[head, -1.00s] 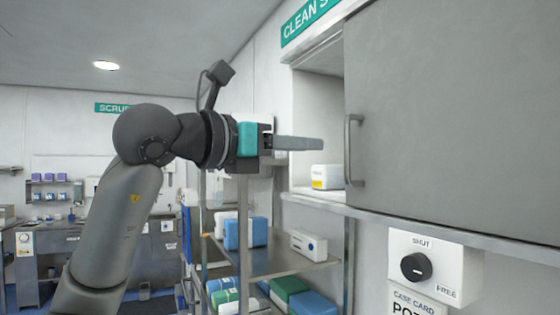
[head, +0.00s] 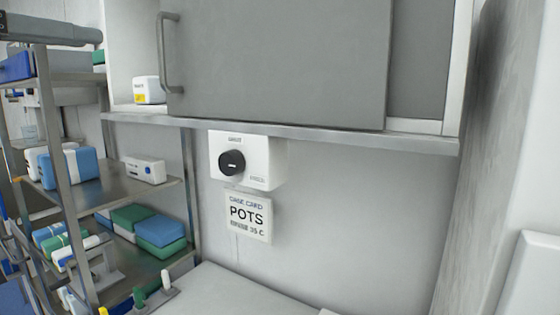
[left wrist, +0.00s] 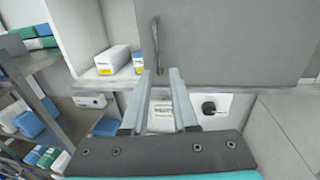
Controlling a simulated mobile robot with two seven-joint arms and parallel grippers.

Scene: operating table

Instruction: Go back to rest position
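My left gripper (head: 60,31) shows only in part at the upper left edge of the head view, seen from the side and pointing right. In the left wrist view, its two pale fingers (left wrist: 160,78) stand apart with nothing between them. Beyond them are a grey cupboard door (left wrist: 230,40) and its upright handle (left wrist: 155,45); the fingers appear clear of the handle. The rest of my left arm is outside the head view. My right gripper is in neither view.
The grey door (head: 275,65) covers the middle of a wall cupboard, with a yellow-labelled white box (head: 149,90) at its left. Below are a dial box (head: 262,165) and a POTS card (head: 249,216). A metal rack (head: 190,225) holds several packs. A pale worktop (head: 235,292) is largely clear.

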